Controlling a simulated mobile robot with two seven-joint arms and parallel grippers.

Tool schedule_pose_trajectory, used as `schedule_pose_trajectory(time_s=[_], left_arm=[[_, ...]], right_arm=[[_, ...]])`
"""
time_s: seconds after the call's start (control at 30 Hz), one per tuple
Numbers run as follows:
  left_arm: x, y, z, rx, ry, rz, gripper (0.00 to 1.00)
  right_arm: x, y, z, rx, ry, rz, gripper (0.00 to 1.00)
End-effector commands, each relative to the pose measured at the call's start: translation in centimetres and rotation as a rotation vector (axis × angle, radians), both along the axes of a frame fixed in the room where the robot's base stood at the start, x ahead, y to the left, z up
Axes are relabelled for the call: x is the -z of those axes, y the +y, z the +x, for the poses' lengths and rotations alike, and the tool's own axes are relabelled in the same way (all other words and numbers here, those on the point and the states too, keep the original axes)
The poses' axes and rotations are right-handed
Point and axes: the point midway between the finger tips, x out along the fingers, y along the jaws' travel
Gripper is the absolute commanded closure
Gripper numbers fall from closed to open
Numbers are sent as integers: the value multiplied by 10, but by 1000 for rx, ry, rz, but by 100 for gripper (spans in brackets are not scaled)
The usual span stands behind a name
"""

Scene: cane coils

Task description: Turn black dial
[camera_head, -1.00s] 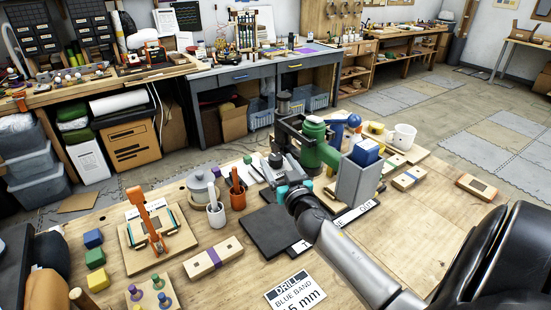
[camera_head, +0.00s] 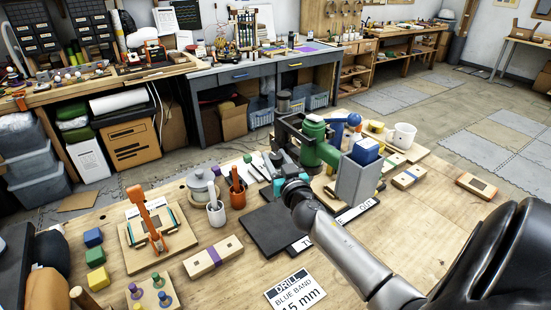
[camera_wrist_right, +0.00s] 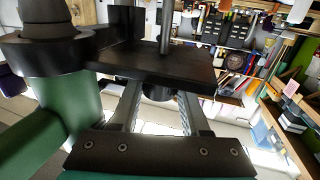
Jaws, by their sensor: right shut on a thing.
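The black dial (camera_wrist_right: 158,93) shows in the right wrist view as a dark round knob under a flat black plate (camera_wrist_right: 160,65). My right gripper (camera_wrist_right: 158,100) has one finger on each side of it and is shut on it. In the head view my right gripper (camera_head: 279,165) reaches the left side of a green machine (camera_head: 318,148) with a dark frame. The dial cannot be made out there, as my wrist and the machine crowd that spot. My left gripper is not in view.
A grey box (camera_head: 350,184) with a blue block (camera_head: 364,150) stands right of my wrist.

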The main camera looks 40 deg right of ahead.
Motion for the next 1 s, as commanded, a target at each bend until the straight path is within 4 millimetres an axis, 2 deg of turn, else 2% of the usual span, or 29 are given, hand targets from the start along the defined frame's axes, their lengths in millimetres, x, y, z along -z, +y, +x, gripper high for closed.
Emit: schedule_pose_trajectory(time_s=[0.03, 0.27, 0.73, 1.0], left_arm=[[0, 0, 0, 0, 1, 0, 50], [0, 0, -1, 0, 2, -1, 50], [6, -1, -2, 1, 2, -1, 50], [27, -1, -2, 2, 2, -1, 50]], right_arm=[[0, 0, 0, 0, 0, 0, 74], [0, 0, 0, 0, 1, 1, 99], [0, 1, 1, 69, -8, 4, 100], [3, 1, 1, 224, -11, 5, 100]])
